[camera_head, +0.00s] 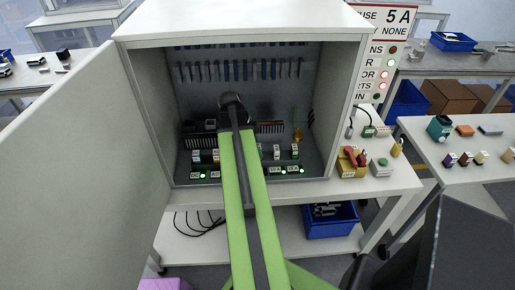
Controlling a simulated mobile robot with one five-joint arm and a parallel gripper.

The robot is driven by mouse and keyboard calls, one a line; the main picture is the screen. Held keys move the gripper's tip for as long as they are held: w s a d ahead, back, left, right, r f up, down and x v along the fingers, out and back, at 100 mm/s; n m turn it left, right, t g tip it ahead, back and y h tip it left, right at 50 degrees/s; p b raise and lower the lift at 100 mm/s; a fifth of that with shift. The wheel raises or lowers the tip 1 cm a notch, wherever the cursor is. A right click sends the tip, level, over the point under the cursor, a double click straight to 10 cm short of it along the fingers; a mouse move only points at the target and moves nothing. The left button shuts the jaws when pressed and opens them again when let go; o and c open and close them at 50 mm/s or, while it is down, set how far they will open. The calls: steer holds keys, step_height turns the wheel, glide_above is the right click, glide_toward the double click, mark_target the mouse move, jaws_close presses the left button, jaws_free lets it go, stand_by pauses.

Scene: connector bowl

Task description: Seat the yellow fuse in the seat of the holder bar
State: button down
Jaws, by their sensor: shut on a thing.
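My green arm reaches into the open cabinet, and the dark end that carries my gripper (233,106) is in the middle of it, in front of the back wall. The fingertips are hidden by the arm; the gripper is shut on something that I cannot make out. A row of small holders with white and coloured fronts (295,152) runs low across the cabinet, partly behind my arm. I cannot tell which part is the holder bar's seat. A small yellow-orange piece (298,134) shows at the right inside the cabinet. I cannot identify the yellow fuse with certainty.
The white cabinet (340,110) has side walls close on both sides, and its door (70,150) stands open at left. A red and yellow item (351,160) and a yellow piece (397,148) stand on the bench at right. A blue bin (330,222) is below.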

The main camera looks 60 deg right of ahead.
steer(key=shift+f+b, duration=0.7)
steer(key=shift+f, duration=0.1)
steer(key=c, duration=0.9)
jaws_free()
steer(key=shift+o, duration=0.2)
steer(key=p+v, duration=1.6)
steer(key=v, duration=0.1)
steer(key=shift+r, duration=0.3)
steer(key=shift+s+f, duration=0.1)
steer(key=shift+s, duration=0.05)
